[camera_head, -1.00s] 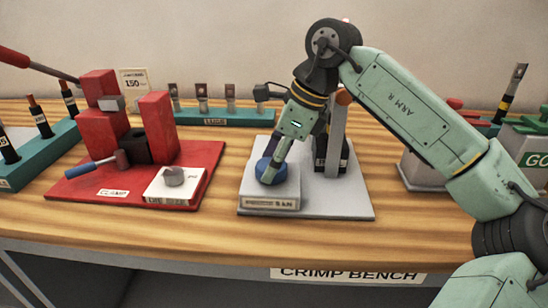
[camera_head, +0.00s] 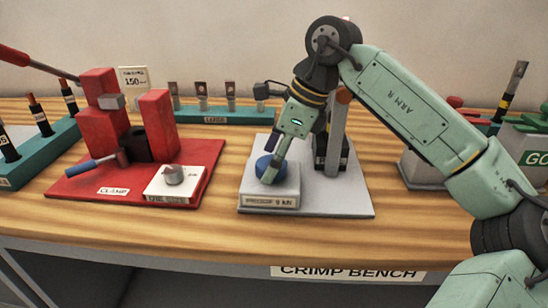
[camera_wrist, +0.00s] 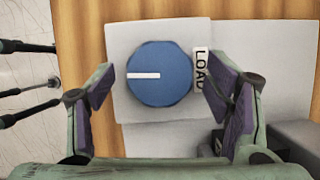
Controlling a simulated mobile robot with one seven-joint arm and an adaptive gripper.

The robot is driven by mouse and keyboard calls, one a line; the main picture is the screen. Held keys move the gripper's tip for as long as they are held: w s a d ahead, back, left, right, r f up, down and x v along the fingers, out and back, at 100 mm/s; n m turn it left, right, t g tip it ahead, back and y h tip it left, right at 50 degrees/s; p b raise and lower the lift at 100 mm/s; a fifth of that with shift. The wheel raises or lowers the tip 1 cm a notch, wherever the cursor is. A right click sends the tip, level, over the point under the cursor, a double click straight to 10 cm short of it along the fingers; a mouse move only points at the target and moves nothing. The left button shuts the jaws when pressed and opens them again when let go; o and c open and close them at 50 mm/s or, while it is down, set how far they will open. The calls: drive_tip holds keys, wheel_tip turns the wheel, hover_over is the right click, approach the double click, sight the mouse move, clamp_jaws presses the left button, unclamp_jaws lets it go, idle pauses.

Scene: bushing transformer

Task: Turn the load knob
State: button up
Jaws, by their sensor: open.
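The load knob (camera_wrist: 160,73) is a round blue dial with a white pointer line aimed left in the wrist view. It sits on a light grey block (camera_wrist: 130,37), beside a LOAD label (camera_wrist: 201,70). In the head view the knob (camera_head: 264,167) is partly hidden by my gripper (camera_head: 272,172). In the wrist view my gripper (camera_wrist: 157,72) is open, with one finger on each side of the knob and visible gaps between.
A grey post (camera_head: 336,140) and a dark block stand right behind the knob on the grey base (camera_head: 345,200). A red clamp (camera_head: 158,127) with a die size knob (camera_head: 173,174) is to the left. A rack of lugs (camera_head: 215,115) stands behind.

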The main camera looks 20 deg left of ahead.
drive_tip(key=shift+r, duration=0.1)
drive_tip(key=v, duration=1.1)
drive_tip(key=shift+d+r, duration=0.2)
drive_tip(key=shift+r, duration=0.15)
